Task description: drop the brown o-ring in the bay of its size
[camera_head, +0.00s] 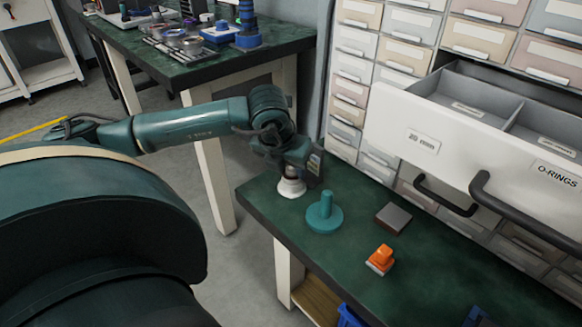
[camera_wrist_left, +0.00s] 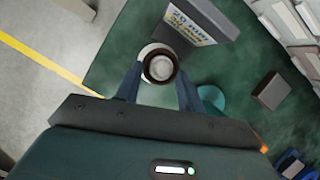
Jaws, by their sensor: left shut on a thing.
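My left gripper (camera_head: 292,170) is low over the left end of the green bench, at a white round stand (camera_head: 291,188). In the left wrist view the fingers (camera_wrist_left: 159,78) are on either side of the stand (camera_wrist_left: 144,54), shut on a dark brown ring (camera_wrist_left: 158,53) around its pale top. Whether the ring is still seated or lifted slightly, I cannot tell. An open drawer labelled O-RINGS (camera_head: 412,128) is at upper right in the head view. Dividers split it into bays with small labels, too small to read. My right gripper is not in view.
A box with a display (camera_wrist_left: 190,22) stands close beyond the left gripper. The drawer's black handle (camera_head: 520,210) juts over the bench.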

